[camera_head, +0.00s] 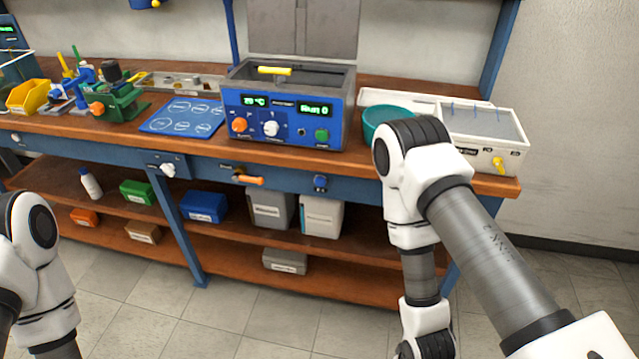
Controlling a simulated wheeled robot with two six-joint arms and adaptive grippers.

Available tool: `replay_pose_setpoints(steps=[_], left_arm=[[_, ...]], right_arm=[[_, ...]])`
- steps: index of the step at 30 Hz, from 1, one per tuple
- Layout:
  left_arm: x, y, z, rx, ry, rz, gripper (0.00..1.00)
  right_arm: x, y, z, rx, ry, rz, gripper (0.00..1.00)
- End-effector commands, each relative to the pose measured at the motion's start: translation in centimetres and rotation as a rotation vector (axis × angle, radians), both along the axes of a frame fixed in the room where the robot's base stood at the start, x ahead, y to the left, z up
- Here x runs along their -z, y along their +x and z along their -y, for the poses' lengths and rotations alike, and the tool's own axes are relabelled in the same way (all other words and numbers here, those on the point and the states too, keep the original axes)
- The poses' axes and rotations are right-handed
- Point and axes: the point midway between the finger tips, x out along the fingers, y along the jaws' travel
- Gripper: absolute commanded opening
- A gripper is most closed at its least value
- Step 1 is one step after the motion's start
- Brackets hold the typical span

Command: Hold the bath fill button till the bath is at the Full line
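A blue bath unit (285,112) stands on the bench in the middle, its open grey basin (318,78) on top with a yellow bar lying over it. Its front has two green displays, an orange knob (239,125), a white knob (271,129), a small dark button (301,132) and a green button (322,136). I cannot read which one is the fill button. The water level and Full line cannot be made out. My arms show at the left edge and right front; neither gripper is in view.
A blue mat (183,116), a green vise (120,104) and a yellow bin (29,97) are left on the bench. A teal bowl (376,130) and a white tank (484,155) stand right, partly behind my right arm. Valve handles project from the front rail.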

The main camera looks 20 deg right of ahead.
Motion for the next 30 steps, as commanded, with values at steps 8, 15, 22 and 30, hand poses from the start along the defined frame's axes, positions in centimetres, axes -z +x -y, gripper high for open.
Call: replay_pose_setpoints(steps=[8,15,22,30], left_arm=[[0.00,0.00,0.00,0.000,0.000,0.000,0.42],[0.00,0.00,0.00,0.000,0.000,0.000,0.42],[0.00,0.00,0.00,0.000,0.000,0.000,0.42],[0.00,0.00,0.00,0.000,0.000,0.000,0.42]], right_arm=[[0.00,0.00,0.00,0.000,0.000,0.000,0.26],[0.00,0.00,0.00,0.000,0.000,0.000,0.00],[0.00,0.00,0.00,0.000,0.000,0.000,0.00],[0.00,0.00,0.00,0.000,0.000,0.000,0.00]])
